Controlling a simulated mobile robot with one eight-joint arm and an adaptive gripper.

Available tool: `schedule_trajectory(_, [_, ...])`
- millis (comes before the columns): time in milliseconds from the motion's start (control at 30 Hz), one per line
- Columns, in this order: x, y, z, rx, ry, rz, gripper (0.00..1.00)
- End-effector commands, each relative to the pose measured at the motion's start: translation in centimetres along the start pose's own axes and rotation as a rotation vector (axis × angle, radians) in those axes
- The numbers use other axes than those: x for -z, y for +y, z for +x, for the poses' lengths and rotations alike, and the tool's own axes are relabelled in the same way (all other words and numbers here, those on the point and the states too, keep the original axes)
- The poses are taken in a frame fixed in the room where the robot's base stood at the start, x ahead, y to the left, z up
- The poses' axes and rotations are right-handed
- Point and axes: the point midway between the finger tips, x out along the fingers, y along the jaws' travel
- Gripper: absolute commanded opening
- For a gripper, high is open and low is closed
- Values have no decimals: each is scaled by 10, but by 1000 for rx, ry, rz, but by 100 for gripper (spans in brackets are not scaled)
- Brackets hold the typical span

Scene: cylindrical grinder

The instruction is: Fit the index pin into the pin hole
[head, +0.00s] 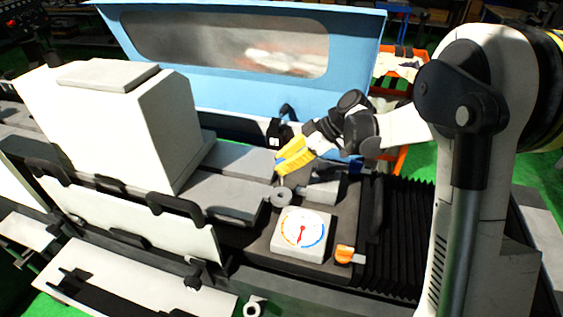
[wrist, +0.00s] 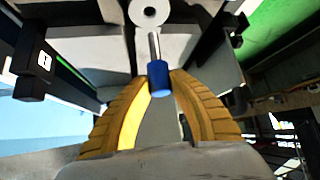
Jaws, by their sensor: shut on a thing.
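The index pin (wrist: 156,68) has a blue grip and a bare metal shaft. My gripper (wrist: 161,82) has yellow ribbed fingers, closed around the blue grip. The shaft points away from the fingers, toward a round grey collar (wrist: 137,20) with a dark pin hole (wrist: 149,12) in its middle. In the wrist view the shaft's tip shows at the collar's near edge, short of the hole; the depth gap is unclear.
A white dial gauge (head: 302,234) and an orange knob (head: 344,254) stand in front of the collar. A large white housing (head: 160,130) is to the left, a blue guard with a window (head: 340,70) behind. Black bellows (head: 400,235) lie to the right.

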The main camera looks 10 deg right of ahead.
Motion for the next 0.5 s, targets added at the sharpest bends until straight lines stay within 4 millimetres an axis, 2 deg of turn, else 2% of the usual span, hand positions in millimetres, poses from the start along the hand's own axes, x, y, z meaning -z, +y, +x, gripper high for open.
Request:
schedule_trajectory(200, [-18, 0, 18, 0, 0, 0, 0])
schedule_trajectory(500, [-23, 0, 23, 0, 0, 0, 0])
